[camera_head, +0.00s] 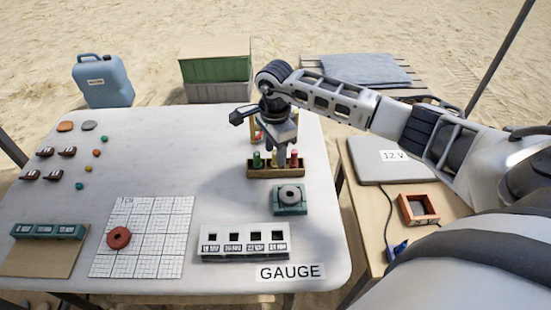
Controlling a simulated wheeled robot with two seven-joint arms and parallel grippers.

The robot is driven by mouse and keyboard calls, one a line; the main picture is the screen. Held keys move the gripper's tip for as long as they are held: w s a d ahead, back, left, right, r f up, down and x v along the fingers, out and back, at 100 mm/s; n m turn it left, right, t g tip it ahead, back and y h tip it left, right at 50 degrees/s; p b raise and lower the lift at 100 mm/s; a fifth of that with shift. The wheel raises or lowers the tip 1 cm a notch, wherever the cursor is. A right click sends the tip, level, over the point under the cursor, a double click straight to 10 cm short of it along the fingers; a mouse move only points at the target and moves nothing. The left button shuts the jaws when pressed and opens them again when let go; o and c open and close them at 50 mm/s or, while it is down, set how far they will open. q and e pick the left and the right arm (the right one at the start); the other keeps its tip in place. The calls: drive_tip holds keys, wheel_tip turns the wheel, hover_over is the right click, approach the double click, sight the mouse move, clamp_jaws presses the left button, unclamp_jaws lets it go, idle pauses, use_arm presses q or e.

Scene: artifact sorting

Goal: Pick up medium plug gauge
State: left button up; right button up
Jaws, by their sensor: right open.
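A small wooden rack (262,173) on the white table holds upright plug gauges. A green gauge (257,160) stands at its left and a red gauge (294,160) at its right. Something between them is largely hidden by my gripper, so I cannot tell clearly which gauge is the medium one. My right gripper (283,156) points down over the middle of the rack, open, with its fingertips close to the gauges. Whether they touch a gauge cannot be told. My left gripper is not in view.
A teal block with a grey ring (290,194) sits just in front of the rack. A white slotted gauge block (244,243) and a grid sheet (155,214) lie nearer. Small coloured pieces lie at left. A side table (365,205) stands right.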

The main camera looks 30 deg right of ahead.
wheel_tip(320, 180, down, 2)
drive_tip(key=shift+f, duration=0.1)
clamp_jaws()
